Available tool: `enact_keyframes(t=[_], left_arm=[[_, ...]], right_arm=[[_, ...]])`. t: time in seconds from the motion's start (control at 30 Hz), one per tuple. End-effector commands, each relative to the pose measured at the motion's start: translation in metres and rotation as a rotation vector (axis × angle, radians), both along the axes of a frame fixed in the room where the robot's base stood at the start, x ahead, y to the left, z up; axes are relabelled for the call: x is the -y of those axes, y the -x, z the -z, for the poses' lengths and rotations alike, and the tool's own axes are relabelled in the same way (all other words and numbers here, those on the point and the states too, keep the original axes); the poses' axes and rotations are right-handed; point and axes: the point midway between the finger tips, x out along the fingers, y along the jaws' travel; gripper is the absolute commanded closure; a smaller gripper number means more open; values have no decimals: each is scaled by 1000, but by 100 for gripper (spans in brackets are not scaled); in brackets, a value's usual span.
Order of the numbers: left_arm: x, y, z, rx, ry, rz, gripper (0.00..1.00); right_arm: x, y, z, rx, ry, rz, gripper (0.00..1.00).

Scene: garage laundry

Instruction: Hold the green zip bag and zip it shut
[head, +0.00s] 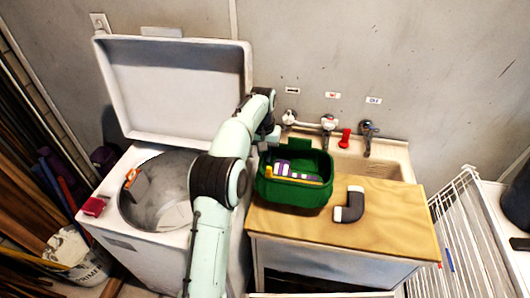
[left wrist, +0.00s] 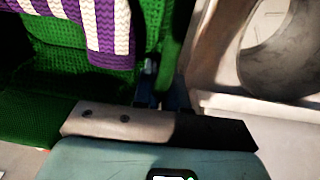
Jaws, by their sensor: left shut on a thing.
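The green zip bag (head: 293,194) stands on the wooden counter, its top open. A purple and white striped knit item (head: 283,168) and something yellow show inside it. A green tab (head: 300,143) sticks up at its back edge. My left gripper (head: 266,146) is at the bag's back left side, shut on the bag's edge; the exact grip is partly hidden by the arm. In the left wrist view, the green mesh wall (left wrist: 65,40) and the striped knit (left wrist: 108,25) lie beside the dark fingers (left wrist: 160,92). I cannot make out the zip slider. My right gripper is out of view.
A top-loading washer (head: 133,236) with its lid (head: 178,90) raised stands left of the counter (head: 400,215). A dark pipe elbow (head: 351,206) lies right of the bag. A sink (head: 365,165) with taps is behind, a white wire rack (head: 465,230) at right.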

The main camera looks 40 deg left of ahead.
Motion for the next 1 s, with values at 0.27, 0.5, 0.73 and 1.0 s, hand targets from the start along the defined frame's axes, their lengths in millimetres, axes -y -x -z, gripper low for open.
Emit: enact_keyframes(t=[0.27,0.5,0.73,1.0], left_arm=[[0,0,9,0,1,0,100],[0,0,16,0,1,0,100],[0,0,23,0,1,0,100],[0,0,31,0,1,0,100]], right_arm=[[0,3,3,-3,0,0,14],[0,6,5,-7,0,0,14],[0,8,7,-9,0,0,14],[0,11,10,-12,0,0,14]])
